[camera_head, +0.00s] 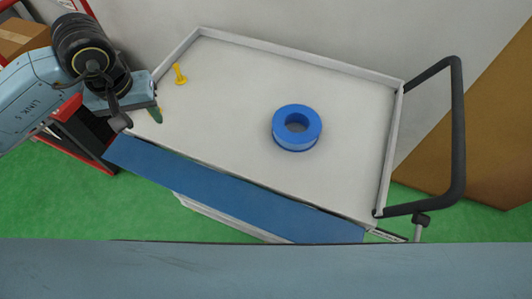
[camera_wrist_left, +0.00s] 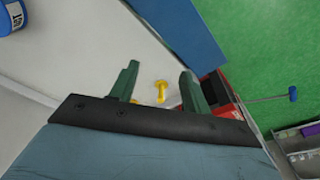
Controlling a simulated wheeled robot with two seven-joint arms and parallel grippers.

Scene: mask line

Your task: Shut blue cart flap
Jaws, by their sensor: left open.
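The blue flap (camera_head: 230,190) is a long flat panel along the near edge of the white cart (camera_head: 235,85). It lies outward from the tray, below or beyond its rim, so that side is open. It also shows in the wrist view (camera_wrist_left: 185,30). My left gripper (camera_head: 155,114) is over the cart's near left corner, close to the flap's left end. In the wrist view its two green fingers (camera_wrist_left: 158,78) are apart with nothing held between them. The right-hand finger looks close to the flap's end; contact cannot be told. My right gripper is not seen.
A black handle (camera_head: 458,130) rises at the cart's right end. A red-framed rack (camera_head: 85,135) stands left. Green floor (camera_head: 60,205) shows in front.

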